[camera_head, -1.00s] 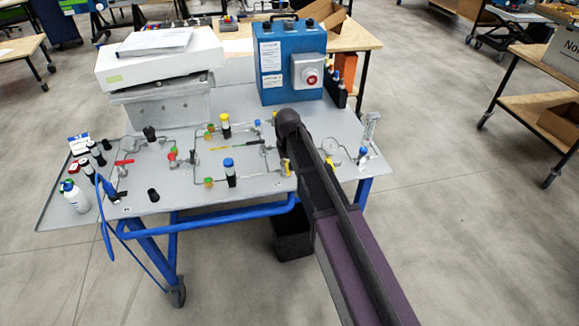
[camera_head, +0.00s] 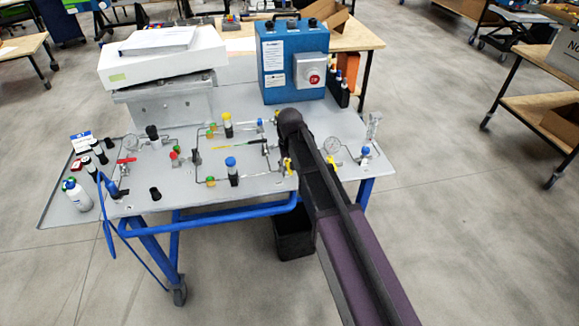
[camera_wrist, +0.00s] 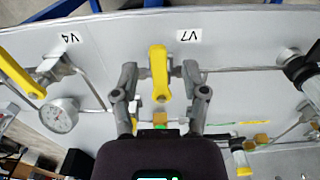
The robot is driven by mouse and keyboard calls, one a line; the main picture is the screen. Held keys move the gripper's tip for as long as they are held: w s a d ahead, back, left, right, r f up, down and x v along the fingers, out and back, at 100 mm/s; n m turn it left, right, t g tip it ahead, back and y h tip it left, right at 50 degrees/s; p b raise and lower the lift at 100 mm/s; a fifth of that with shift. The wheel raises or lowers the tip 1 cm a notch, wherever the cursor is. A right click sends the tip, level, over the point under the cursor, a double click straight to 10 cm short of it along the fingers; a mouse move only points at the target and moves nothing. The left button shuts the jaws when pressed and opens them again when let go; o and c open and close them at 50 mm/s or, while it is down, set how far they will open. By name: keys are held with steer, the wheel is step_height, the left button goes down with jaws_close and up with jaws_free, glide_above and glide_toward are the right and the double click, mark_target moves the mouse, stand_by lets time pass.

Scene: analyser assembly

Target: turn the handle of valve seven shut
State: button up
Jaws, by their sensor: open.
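Valve seven's yellow handle (camera_wrist: 158,70) is in the upper middle of the wrist view, beside the V7 label (camera_wrist: 189,36). It points up and down in that picture, roughly across the thin pipe to its right. My gripper (camera_wrist: 159,82) is open, with one finger on each side of the handle. Gaps show between fingers and handle, so I see no grip; depth is hard to judge. In the head view a yellow handle (camera_head: 287,166), seemingly the same one, shows at the left edge of my arm. My arm hides most of the gripper there.
Valve V4's yellow handle (camera_wrist: 22,75) and a pressure gauge (camera_wrist: 60,115) are left in the wrist view. Dark-bodied fittings (camera_wrist: 299,70) stand at right. The grey panel table (camera_head: 135,200) carries pipes, bottles and a blue box (camera_head: 290,85) at the back.

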steer(key=shift+d+n, duration=0.1)
steer(key=shift+n, duration=0.2)
steer(key=shift+w+d+n, duration=0.15)
steer(key=shift+d+n, duration=0.1)
steer(key=shift+n, duration=0.6)
steer(key=shift+w+d+n, duration=0.2)
steer(key=shift+d+n, duration=0.05)
steer(key=shift+n, duration=0.55)
steer(key=shift+w+d+n, duration=0.15)
steer(key=shift+d+n, duration=0.1)
steer(key=shift+n, duration=0.6)
steer(key=n, duration=0.2)
steer(key=w+d+n, duration=0.1)
steer(key=n, duration=0.1)
steer(key=shift+w+n, duration=0.2)
steer(key=shift+n, duration=0.2)
step_height(320, 180, up, 14)
steer(key=p, duration=1.4)
steer(key=s+d+f+m+b, duration=0.6)
steer(key=s+d, duration=0.3)
steer(key=s, duration=0.1)
steer(key=s+d+f+m+b, duration=0.6)
steer(key=s+d+m, duration=0.1)
steer(key=s+d, duration=0.2)
steer(key=shift+s+d, duration=0.35)
steer(key=shift+d, duration=0.45)
